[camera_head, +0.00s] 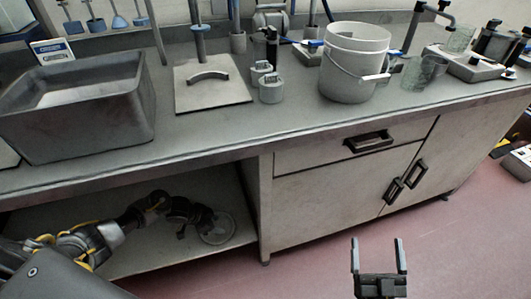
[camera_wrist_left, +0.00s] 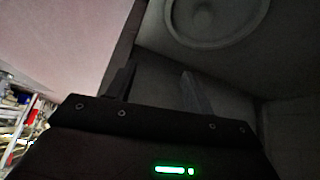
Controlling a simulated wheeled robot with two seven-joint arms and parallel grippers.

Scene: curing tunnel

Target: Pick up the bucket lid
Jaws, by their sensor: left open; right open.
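The round, grey bucket lid (camera_head: 219,231) lies on the lower shelf under the counter. In the left wrist view the lid (camera_wrist_left: 216,22) shows at the top, ahead of the fingers, and its far part is cut off by the frame edge. My left gripper (camera_head: 203,222) reaches into the shelf space beside the lid; its fingers (camera_wrist_left: 158,78) are apart with nothing between them. My right gripper (camera_head: 377,243) is open and empty above the red floor, in front of the cabinet doors. The white bucket (camera_head: 345,85) stands upright on the counter without a lid on it.
The counter edge (camera_head: 200,146) overhangs the shelf (camera_head: 150,258), and a cabinet (camera_head: 325,190) bounds it on the right. A grey basin (camera_head: 100,125), a plate with a handle (camera_head: 214,92) and two small weights stand on the counter. The floor in front is clear.

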